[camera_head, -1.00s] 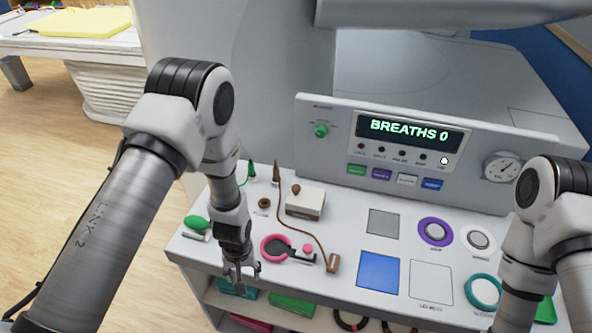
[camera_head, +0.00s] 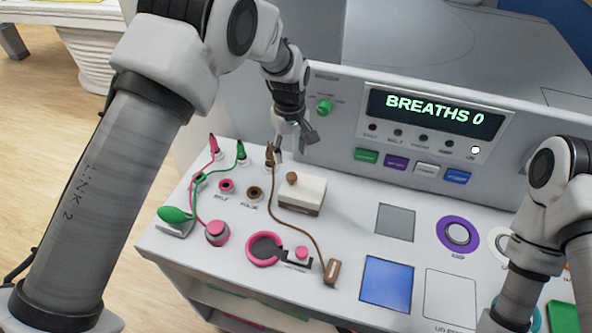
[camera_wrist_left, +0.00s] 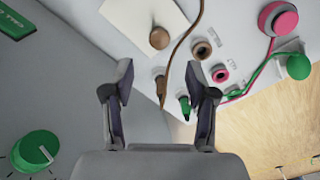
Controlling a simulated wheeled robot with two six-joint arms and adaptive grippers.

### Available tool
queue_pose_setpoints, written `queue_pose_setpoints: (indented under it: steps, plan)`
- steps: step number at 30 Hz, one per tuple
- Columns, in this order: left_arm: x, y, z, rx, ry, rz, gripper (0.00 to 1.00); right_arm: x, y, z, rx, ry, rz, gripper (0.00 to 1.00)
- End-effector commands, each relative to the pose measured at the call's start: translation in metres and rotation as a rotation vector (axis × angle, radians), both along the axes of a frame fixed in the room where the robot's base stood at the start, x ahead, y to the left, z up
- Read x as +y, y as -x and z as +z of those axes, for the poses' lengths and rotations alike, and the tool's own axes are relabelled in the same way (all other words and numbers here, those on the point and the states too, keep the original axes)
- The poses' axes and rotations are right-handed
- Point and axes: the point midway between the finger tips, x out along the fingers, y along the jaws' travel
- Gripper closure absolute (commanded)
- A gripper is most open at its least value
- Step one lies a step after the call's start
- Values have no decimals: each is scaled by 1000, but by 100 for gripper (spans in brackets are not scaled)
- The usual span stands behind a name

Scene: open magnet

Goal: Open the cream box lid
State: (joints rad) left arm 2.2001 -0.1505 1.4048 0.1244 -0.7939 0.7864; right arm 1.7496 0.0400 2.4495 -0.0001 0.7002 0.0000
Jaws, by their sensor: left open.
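The cream box (camera_head: 301,197) stands at the left of the white console top, with its cream lid on and a round brown knob (camera_head: 292,178) on the lid. My left gripper (camera_head: 293,143) is open and empty, behind and above the box, near the console's upright panel. In the left wrist view the open fingers (camera_wrist_left: 160,97) point toward the plugs; the cream lid (camera_wrist_left: 128,17) and its knob (camera_wrist_left: 159,39) lie beyond them, up and left, apart from the fingers. My right gripper is out of view; only its arm shows at the right.
Brown (camera_head: 269,157), green (camera_head: 240,152) and pink (camera_head: 214,147) plugs stand left of the box. A brown cord (camera_head: 288,222) runs close by it. A pink ring (camera_head: 264,250) lies in front. An outlined lid square (camera_head: 450,297) is bare at front right.

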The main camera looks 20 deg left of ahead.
Motion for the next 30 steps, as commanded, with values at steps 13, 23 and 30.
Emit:
queue_pose_setpoints:
  steps: [13,23,30]
  plan:
    - [0,1,-63,2,1,0,43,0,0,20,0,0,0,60]
    - [0,0,-82,-1,-1,-1,43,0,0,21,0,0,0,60]
    - [0,0,-82,0,0,-1,100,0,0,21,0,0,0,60]
